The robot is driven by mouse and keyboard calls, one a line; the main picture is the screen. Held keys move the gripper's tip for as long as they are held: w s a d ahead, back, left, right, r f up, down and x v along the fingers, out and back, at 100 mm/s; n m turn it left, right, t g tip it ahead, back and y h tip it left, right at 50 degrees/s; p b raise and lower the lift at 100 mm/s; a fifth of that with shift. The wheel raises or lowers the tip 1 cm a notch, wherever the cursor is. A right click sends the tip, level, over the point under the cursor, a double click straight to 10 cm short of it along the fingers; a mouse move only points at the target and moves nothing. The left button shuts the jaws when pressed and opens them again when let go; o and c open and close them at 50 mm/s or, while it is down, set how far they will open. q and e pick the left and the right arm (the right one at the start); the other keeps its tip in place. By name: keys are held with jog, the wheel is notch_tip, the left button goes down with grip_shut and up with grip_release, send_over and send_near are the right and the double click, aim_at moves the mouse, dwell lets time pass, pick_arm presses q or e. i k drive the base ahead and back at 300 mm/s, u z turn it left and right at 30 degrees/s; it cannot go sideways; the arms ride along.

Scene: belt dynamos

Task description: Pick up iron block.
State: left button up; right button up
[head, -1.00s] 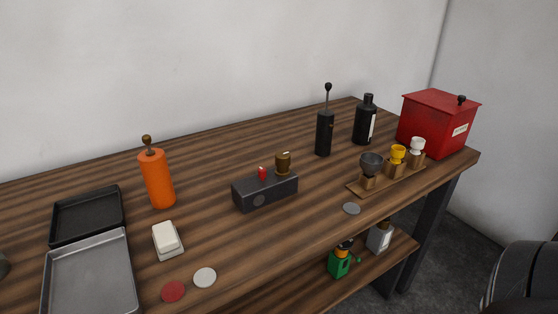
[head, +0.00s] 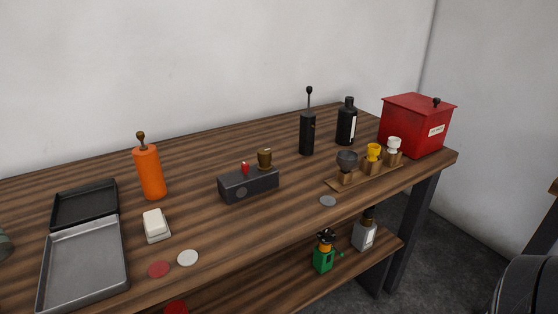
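A dark grey rectangular block (head: 250,188) sits near the middle of the wooden table. It carries a red knob (head: 245,169) and a brass-brown cup-like piece (head: 264,159) on top, and a round mark shows on its front face. I cannot tell if this is the iron block; no other plain metal block shows clearly. Neither my left nor my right gripper is in view.
The wooden table (head: 200,222) has an orange bottle (head: 149,172), a soap-like white block (head: 154,223), two trays (head: 85,268) and round discs (head: 188,258). A wooden rack (head: 362,179) with cups and a red box (head: 415,127) stand at right. A green bottle (head: 323,260) sits below.

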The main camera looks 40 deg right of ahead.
aim_at(235, 187)
jog(key=k, duration=0.2)
jog(key=z, duration=2.2)
jog(key=i, duration=1.25)
jog(key=u, duration=1.95)
jog(key=k, duration=1)
jog(key=i, duration=1)
jog(key=u, duration=0.05)
